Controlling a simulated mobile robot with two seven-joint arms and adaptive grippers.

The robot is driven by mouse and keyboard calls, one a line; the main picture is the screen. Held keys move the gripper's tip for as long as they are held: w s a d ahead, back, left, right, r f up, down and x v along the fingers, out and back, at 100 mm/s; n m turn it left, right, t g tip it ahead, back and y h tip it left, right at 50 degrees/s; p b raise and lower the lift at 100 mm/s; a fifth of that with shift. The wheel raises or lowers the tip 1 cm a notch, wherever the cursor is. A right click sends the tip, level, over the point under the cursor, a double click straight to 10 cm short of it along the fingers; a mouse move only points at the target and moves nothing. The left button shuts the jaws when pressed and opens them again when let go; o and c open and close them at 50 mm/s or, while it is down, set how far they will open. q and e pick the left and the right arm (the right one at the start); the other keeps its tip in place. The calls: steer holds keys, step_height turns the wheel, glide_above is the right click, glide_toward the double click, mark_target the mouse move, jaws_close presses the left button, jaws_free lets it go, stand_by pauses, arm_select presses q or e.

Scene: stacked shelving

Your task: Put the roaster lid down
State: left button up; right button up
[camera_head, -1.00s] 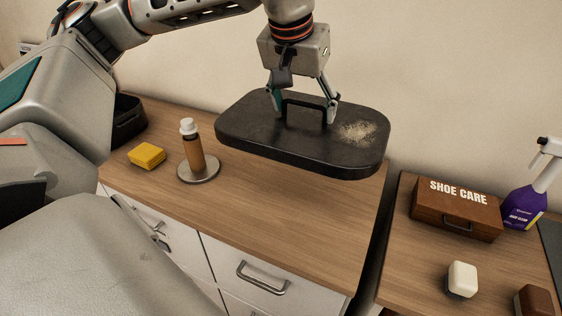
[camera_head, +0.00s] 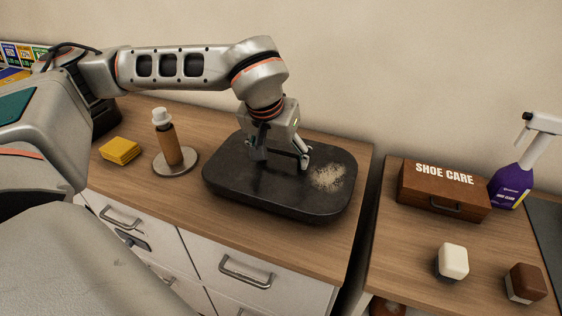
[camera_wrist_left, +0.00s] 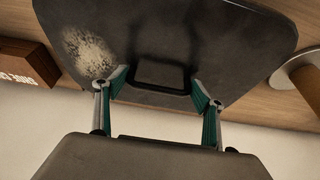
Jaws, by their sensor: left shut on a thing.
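The roaster lid (camera_head: 235,178) is a dark rounded rectangular slab with a pale crumbly patch on its right part. It lies level at the worktop's right part, on the wood or very close above it; I cannot tell which. My left gripper (camera_head: 279,163) points down over its middle and is shut on the lid's handle. In the left wrist view, the dark handle (camera_wrist_left: 160,75) of the lid (camera_wrist_left: 200,35) stands between the two fingers (camera_wrist_left: 160,92). The handle is mostly hidden in the head view. My right gripper is not in view.
Left of the lid on the wooden worktop (camera_head: 225,222) stand a brown bottle with white cap (camera_head: 168,140) on a round metal plate (camera_head: 187,166) and a yellow stack (camera_head: 120,151). A gap separates the right counter, with a shoe care box (camera_head: 442,190) and purple spray bottle (camera_head: 512,185).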

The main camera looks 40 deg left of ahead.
mark_target(281, 163)
arm_select(q)
step_height(281, 163, down, 2)
steer(key=shift+f, duration=0.1)
steer(key=o, duration=2)
steer(key=shift+o, duration=0.2)
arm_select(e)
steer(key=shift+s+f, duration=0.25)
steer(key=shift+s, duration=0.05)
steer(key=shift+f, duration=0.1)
